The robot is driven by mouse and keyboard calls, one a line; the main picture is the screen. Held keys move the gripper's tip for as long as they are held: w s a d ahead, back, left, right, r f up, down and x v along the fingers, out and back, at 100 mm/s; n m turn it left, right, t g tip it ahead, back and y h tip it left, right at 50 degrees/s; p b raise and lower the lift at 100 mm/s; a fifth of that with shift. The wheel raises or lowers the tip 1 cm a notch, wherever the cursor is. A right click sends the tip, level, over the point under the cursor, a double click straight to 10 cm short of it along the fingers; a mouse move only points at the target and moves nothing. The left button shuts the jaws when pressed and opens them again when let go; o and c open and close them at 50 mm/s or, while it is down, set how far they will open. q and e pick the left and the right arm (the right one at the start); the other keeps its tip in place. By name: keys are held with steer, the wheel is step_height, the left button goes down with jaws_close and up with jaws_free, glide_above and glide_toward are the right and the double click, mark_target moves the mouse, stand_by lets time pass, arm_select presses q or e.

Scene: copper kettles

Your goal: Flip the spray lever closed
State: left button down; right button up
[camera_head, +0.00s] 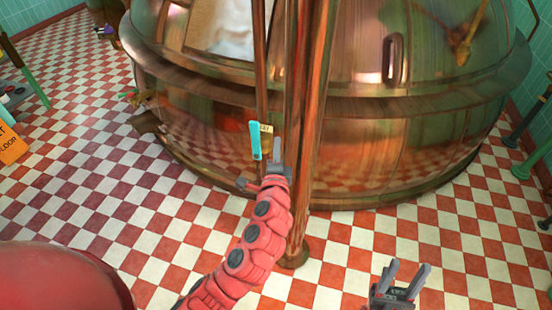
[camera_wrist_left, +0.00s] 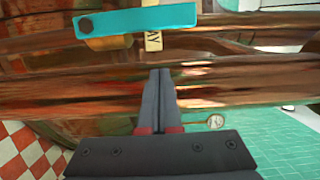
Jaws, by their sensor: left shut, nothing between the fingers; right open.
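The turquoise spray lever (camera_head: 255,140) stands nearly upright beside the thin copper pipe in the head view. In the left wrist view the lever (camera_wrist_left: 140,20) runs across the top, roughly along the pipes. A small cream label (camera_head: 266,128) sits beside it; in the wrist view the label (camera_wrist_left: 153,41) shows the letters "AY". My left gripper (camera_head: 277,150) is shut and empty, just right of the lever in the head view. In the wrist view its fingertips (camera_wrist_left: 160,72) point toward the label, with a visible gap to the lever. My right gripper (camera_head: 405,275) is open and empty at the lower right.
A large copper kettle (camera_head: 400,140) with a wide rim fills the back. A thick copper pipe (camera_head: 312,110) rises from the floor right beside my left gripper. An orange floor sign (camera_head: 12,145) stands at the far left. The checkered floor (camera_head: 80,170) at left is clear.

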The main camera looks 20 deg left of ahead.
mark_target(256, 142)
arm_select(q)
steer(key=a+p, duration=0.1)
steer(key=a, duration=0.3)
steer(key=shift+w, duration=0.2)
